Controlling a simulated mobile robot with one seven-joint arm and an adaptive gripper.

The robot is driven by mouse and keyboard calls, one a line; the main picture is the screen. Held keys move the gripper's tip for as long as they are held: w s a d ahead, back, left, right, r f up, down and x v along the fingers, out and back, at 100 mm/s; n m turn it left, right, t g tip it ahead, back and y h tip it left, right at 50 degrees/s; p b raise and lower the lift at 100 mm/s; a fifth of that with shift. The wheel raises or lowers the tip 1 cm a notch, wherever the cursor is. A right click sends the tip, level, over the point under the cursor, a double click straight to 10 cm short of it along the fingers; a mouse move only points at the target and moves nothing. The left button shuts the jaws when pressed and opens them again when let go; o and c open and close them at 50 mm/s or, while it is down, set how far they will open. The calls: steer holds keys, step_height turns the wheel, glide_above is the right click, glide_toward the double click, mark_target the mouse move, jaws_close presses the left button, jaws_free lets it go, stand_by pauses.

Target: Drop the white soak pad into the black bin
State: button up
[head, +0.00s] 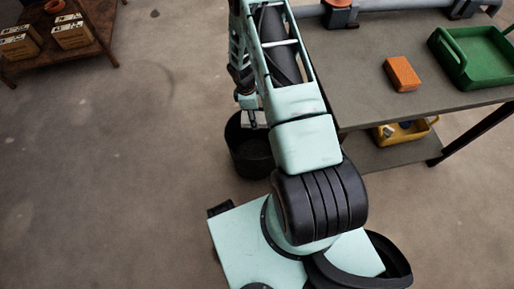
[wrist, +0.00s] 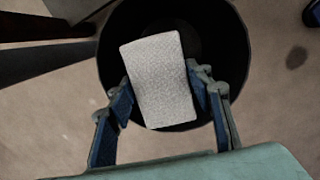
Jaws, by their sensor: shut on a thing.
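The white soak pad (wrist: 159,80) is between the two fingers of my gripper (wrist: 160,100) in the wrist view. My gripper is shut on it from both sides. In the wrist view the pad lies over the mouth of the black bin (wrist: 228,40), whose dark inside shows around it. In the head view the black bin (head: 250,152) stands on the floor left of the bench. There my gripper (head: 252,120) and a sliver of the pad show over the bin, partly hidden by my arm. The height of the pad above the rim is hard to tell.
The grey bench (head: 360,95) on the right holds an orange block (head: 402,74) and a green tray (head: 470,70). A yellow container (head: 405,132) sits on its lower shelf. A brown table (head: 95,50) with boxes stands at the top left. The floor on the left is clear.

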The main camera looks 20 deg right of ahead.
step_height(320, 180, down, 6)
steer(key=b, duration=0.3)
steer(key=shift+r, duration=0.1)
steer(key=o, duration=1.1)
steer(key=shift+c, duration=0.2)
steer(key=shift+r, duration=0.1)
steer(key=r, duration=0.4)
steer(key=a+r, duration=0.1)
steer(key=r, duration=0.6)
steer(key=shift+w+a+r, duration=0.3)
steer(key=shift+w+r, duration=0.05)
